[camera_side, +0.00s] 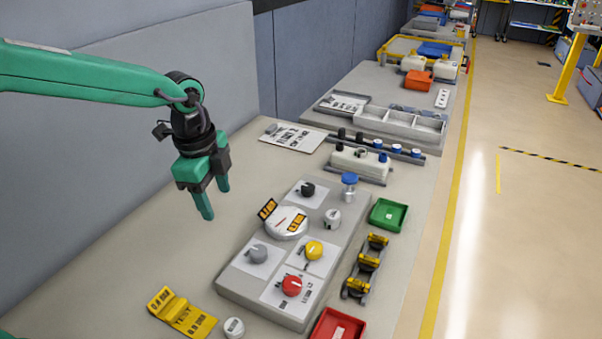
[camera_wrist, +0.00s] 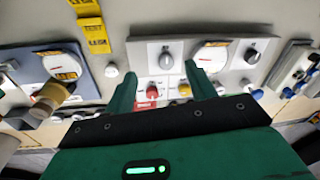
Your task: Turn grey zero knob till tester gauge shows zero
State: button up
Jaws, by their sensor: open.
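The grey zero knob (camera_side: 258,253) sits on a white plate at the left of the grey tester panel (camera_side: 236,283). It also shows in the wrist view (camera_wrist: 166,60), between and beyond my fingertips. The round white tester gauge (camera_side: 285,224) is just behind the knob, with orange labels and a reddish needle; it also shows in the wrist view (camera_wrist: 212,56). Its reading is too small to tell. My gripper (camera_side: 214,203) is open and empty, pointing down, above the table and to the left of the panel, apart from the knob.
A black knob (camera_side: 308,189), a yellow knob (camera_side: 314,249) and a red knob (camera_side: 291,286) share the panel. Green (camera_side: 388,214) and red trays stand to the right.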

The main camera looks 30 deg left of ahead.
aim_at(258, 249)
jog(key=w+d+f+m, duration=0.1)
jog(key=d+f, duration=0.1)
jog(key=w+d+f+m, duration=0.1)
jog(key=d+f+m, duration=0.1)
jog(key=w+d+f+m+g, duration=0.1)
jog(key=d+f, duration=0.1)
jog(key=shift+w+f+m, duration=0.1)
jog(key=shift+f+m, duration=0.05)
jog(key=shift+m, duration=0.15)
jog(key=shift+f, duration=0.15)
jog(key=shift+f, duration=3.75)
jog(key=c, duration=1)
